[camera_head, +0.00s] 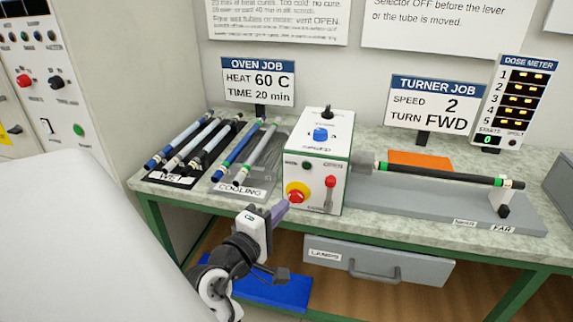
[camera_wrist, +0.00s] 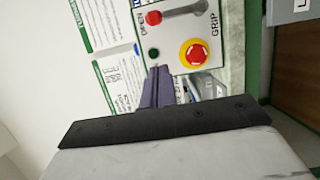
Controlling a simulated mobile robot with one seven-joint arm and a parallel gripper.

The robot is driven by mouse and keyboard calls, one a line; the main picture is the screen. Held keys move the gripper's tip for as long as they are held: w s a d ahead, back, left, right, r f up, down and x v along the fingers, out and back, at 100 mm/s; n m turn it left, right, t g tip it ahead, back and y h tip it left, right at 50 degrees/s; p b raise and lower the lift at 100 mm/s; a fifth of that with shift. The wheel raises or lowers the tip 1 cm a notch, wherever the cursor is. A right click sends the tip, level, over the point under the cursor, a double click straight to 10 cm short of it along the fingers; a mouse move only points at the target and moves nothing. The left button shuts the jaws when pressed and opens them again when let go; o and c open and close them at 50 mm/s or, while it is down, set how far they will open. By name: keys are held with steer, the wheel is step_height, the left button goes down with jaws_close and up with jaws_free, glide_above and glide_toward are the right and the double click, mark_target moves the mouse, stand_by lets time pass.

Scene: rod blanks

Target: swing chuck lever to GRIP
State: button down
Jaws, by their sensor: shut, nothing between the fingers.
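The chuck lever (camera_head: 330,182) has a red knob on a grey arm, on the lower right of the white and green turner box's front. In the wrist view the lever's knob (camera_wrist: 153,17) is beside the word OPEN. The word GRIP (camera_wrist: 215,40) stands apart from the knob, past the other end of the arm. My gripper (camera_head: 281,211) is shut and empty, just in front of the box's lower left, left of the lever and not on it. Its purple-grey fingers (camera_wrist: 155,78) also show in the wrist view.
A red stop button on yellow (camera_head: 297,193) is very close to my fingertips, between them and the lever. A dark tube (camera_head: 435,175) lies along the turner right of the box. Several tubes lie on the wet and cooling racks (camera_head: 215,183) at left.

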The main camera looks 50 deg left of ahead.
mark_target(329, 195)
steer(key=shift+w+d+p, duration=0.15)
steer(key=shift+w+p, duration=1.05)
steer(key=shift+w, duration=4.25)
